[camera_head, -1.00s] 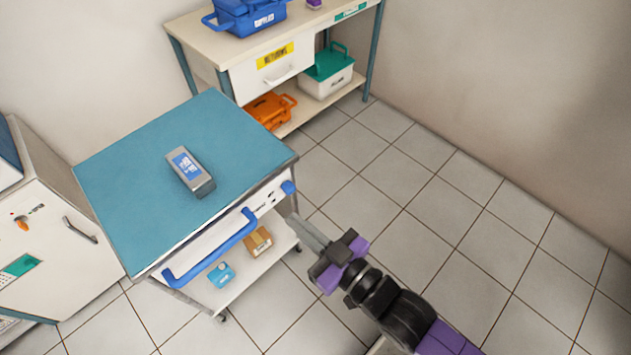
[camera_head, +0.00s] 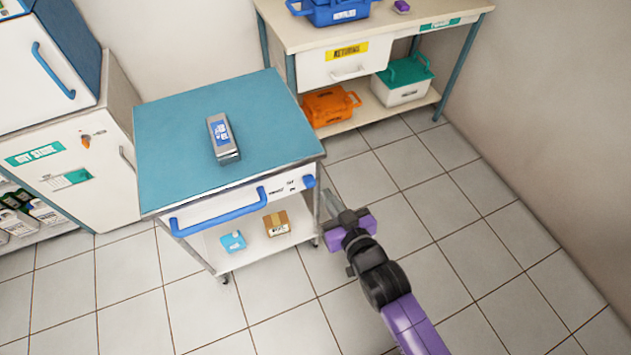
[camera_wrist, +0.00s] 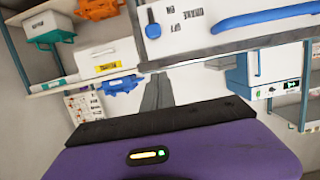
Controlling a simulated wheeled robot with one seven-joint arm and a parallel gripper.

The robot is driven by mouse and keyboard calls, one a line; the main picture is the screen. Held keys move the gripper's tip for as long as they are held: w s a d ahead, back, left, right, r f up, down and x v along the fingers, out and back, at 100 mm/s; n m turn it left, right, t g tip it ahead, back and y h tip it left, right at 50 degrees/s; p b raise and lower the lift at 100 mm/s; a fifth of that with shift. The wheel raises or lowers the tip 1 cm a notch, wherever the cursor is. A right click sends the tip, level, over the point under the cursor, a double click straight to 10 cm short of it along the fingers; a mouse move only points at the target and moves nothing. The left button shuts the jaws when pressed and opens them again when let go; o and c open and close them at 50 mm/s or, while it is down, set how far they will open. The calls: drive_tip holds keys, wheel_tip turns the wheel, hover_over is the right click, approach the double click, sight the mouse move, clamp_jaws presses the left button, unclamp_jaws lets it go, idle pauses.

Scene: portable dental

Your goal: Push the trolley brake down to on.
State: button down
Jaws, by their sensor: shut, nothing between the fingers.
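The trolley (camera_head: 180,165) has a blue-green top and a white front panel with a long blue handle (camera_head: 222,214). The blue trolley brake (camera_head: 308,181) is at the panel's right end, beside small dark lettering. In the wrist view the picture is upside down, and the brake (camera_wrist: 153,30) shows as a blue lever beside its labels. My gripper (camera_head: 328,196) is shut and empty, just right of and slightly below the brake in the head view. In the wrist view its fingertips (camera_wrist: 159,78) appear apart from the brake, though the exact gap is hard to tell.
A grey device (camera_head: 223,140) lies on the trolley top. A light blue box (camera_head: 233,241) and a cardboard box (camera_head: 277,223) sit on its lower shelf. A bench (camera_head: 375,25) stands behind, a white cabinet (camera_head: 85,185) at left. The floor on the right is clear.

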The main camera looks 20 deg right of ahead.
sight(307, 165)
drive_tip(key=x, duration=1)
drive_tip(key=shift+w+f, duration=0.15)
drive_tip(key=shift+w, duration=0.05)
drive_tip(key=f, duration=0.2)
drive_tip(key=shift+s+f+b, duration=0.2)
drive_tip(key=shift+f+b, duration=0.15)
drive_tip(key=shift+b, duration=0.05)
drive_tip(key=shift+f, duration=0.55)
wheel_tip(307, 165, down, 5)
drive_tip(key=b, duration=0.5)
drive_tip(key=shift+r, duration=0.15)
drive_tip(key=shift+s, duration=0.1)
